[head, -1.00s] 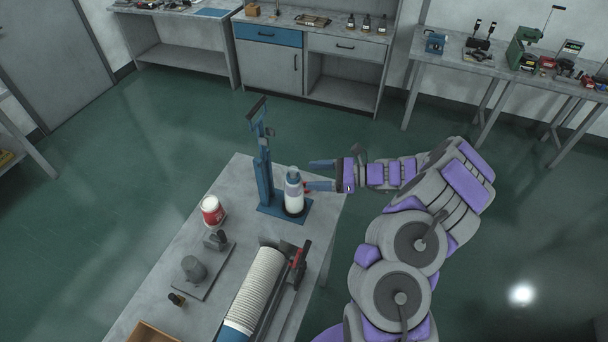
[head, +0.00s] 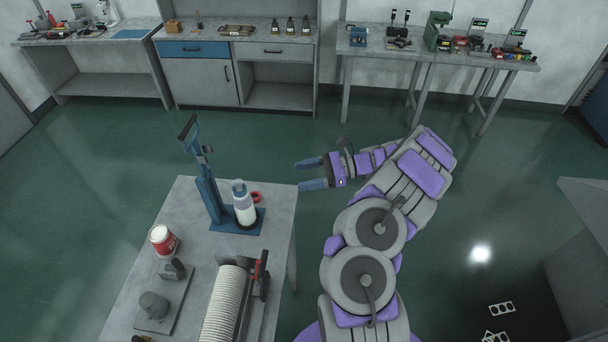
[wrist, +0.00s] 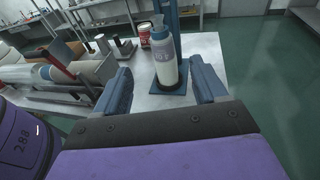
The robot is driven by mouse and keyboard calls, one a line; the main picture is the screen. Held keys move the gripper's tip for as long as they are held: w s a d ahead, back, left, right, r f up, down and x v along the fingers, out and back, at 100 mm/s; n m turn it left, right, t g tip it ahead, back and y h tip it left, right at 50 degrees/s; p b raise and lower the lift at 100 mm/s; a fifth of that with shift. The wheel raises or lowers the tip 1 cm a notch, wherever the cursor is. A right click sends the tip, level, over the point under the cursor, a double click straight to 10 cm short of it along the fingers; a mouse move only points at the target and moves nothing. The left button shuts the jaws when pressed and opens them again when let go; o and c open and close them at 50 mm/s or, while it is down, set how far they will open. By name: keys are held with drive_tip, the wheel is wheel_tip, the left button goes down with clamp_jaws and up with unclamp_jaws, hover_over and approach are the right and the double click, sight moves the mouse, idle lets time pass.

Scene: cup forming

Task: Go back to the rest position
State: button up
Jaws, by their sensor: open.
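My gripper (head: 312,173) is open and empty in the head view. It is out past the right edge of the work table (head: 272,195), over the floor. Its two blue fingers point left, toward a white bottle (head: 244,206) standing upright on the base of a blue stand (head: 208,190). The fingers are apart from the bottle. In the wrist view, the bottle (wrist: 166,66) shows between and beyond the two spread fingers of my gripper (wrist: 160,92).
On the table are a red and white can (head: 163,240), a grey forming block (head: 153,305), and a long stack of white cups (head: 226,310). Benches with tools (head: 440,62) line the back wall. The green floor between is clear.

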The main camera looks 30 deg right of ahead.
drive_tip(key=shift+a, duration=0.1)
drive_tip(key=s+a+r+n+g+h+b, duration=0.15)
drive_tip(key=a+r+n+g, duration=0.3)
drive_tip(key=a, duration=0.45)
drive_tip(key=s+a+r+n+g+b, duration=0.25)
drive_tip(key=a+r+n, duration=0.2)
drive_tip(key=a, duration=0.35)
drive_tip(key=s+a+n+g+h+b, duration=0.25)
drive_tip(key=s+a+n+h, duration=0.4)
drive_tip(key=s, duration=0.55)
drive_tip(key=s+d+f+n+t+h+b, duration=0.1)
drive_tip(key=s+d+f+n+h, duration=0.1)
drive_tip(key=s, duration=0.7)
drive_tip(key=s+d+f+n+h+b, duration=0.2)
drive_tip(key=s+n+h, duration=0.3)
drive_tip(key=s, duration=0.4)
drive_tip(key=shift+s+d+f+t, duration=0.35)
drive_tip(key=shift+d+f, duration=0.25)
drive_tip(key=shift+d, duration=0.2)
